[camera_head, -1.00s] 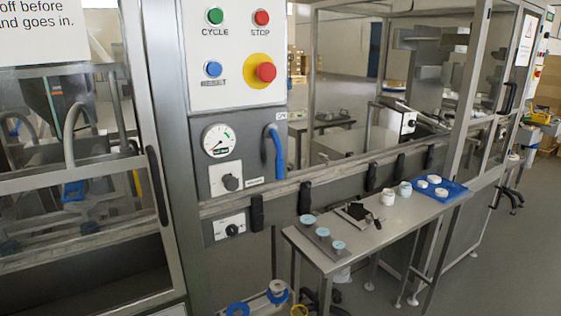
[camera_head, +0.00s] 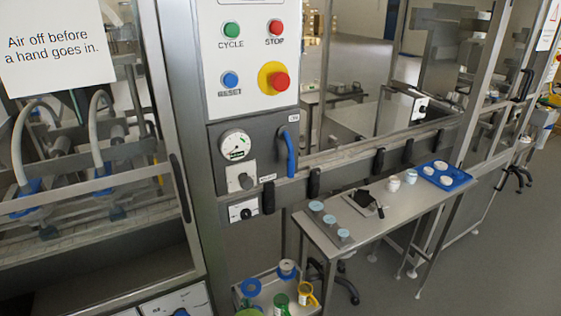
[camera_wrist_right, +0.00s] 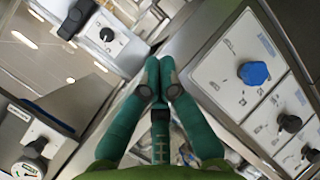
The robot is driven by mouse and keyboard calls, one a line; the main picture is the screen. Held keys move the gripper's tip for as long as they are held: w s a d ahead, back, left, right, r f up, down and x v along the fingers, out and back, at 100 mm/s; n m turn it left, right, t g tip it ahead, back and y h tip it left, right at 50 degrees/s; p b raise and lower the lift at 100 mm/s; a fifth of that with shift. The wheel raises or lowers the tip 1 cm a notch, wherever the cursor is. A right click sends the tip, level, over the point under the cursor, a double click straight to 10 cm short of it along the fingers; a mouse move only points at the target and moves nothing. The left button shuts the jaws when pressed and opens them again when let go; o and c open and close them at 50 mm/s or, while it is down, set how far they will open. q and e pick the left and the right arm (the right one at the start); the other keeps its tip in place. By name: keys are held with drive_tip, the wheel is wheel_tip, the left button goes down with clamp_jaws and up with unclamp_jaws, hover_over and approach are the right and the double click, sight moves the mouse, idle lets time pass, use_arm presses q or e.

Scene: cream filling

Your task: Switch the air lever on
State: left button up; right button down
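The air lever (camera_head: 289,150) is a blue handle on the grey panel, right of the round pressure gauge (camera_head: 235,146). It hangs straight down from its pivot. A small label, which seems to read ON, sits just above it. My right gripper (camera_wrist_right: 159,66) shows in the right wrist view, with its teal fingers together and nothing seen between them. The lever cannot be made out in that view. I cannot make out either gripper in the head view.
Cycle, reset and stop buttons are above, with a red emergency stop (camera_head: 280,82). A narrow table (camera_head: 378,222) with cups and a blue tray (camera_head: 462,178) stands right. A cart (camera_head: 268,296) with coloured spools is below.

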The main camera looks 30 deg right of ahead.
use_arm(q)
wheel_tip(320, 180, up, 5)
drive_tip(key=p, duration=0.4)
use_arm(e)
drive_tip(key=d+r+t+h, duration=0.1)
drive_tip(key=d+r+h, duration=0.2)
drive_tip(key=r, duration=1.1)
drive_tip(key=w+d+r+m+t+h, duration=0.1)
drive_tip(key=d+r+h, duration=0.2)
drive_tip(key=r, duration=1.2)
drive_tip(key=shift+d+r+t+h, duration=0.15)
drive_tip(key=shift+r+t+h, duration=0.15)
drive_tip(key=shift+t, duration=0.1)
drive_tip(key=s+d+x, duration=0.1)
drive_tip(key=d+x, duration=0.1)
drive_tip(key=x, duration=1)
drive_tip(key=shift+d, duration=0.35)
drive_tip(key=shift+f, duration=0.1)
